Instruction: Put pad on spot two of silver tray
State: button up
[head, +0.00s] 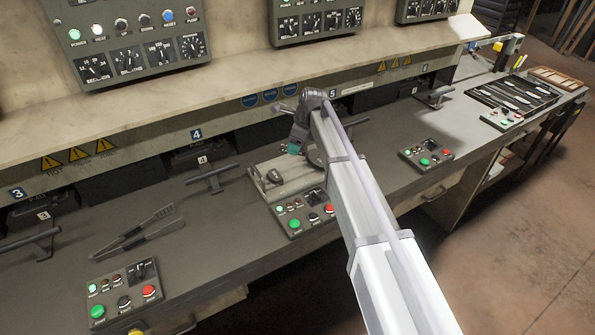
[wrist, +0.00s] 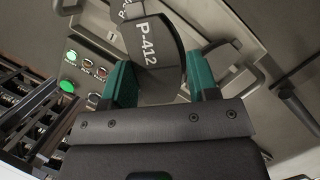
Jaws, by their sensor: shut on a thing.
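A dark pad marked P-412 (wrist: 150,62) sits between the teal fingers of my gripper (wrist: 160,80), which is shut on it. In the head view my gripper (head: 295,149) is over the back of the silver tray (head: 290,184), mostly hidden by my arm, and the pad in it cannot be made out. The silver tray also shows behind the pad in the wrist view (wrist: 228,38). A second dark pad (wrist: 130,8), with partly cut-off lettering, lies beyond the held one. Whether the held pad touches the tray is unclear.
A button panel (head: 304,212) stands in front of the tray. Black tongs (head: 140,232) lie on the grey bench to the left. T-shaped handles (head: 212,178) rise along the bench. A dark rack (wrist: 35,110) shows at the wrist view's left edge.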

aim_at(294, 173)
jog(key=shift+w+d, duration=0.15)
jog(key=shift+w, duration=0.5)
notch_tip(294, 173, down, 10)
jog(key=b, duration=1)
jog(key=shift+s+f+b, duration=0.1)
jog(key=shift+f+b, duration=0.15)
jog(key=shift+b, duration=0.05)
jog(key=shift+r+p, duration=0.3)
jog(key=shift+f, duration=0.25)
jog(key=o, duration=1.1)
jog(key=shift+r, duration=0.1)
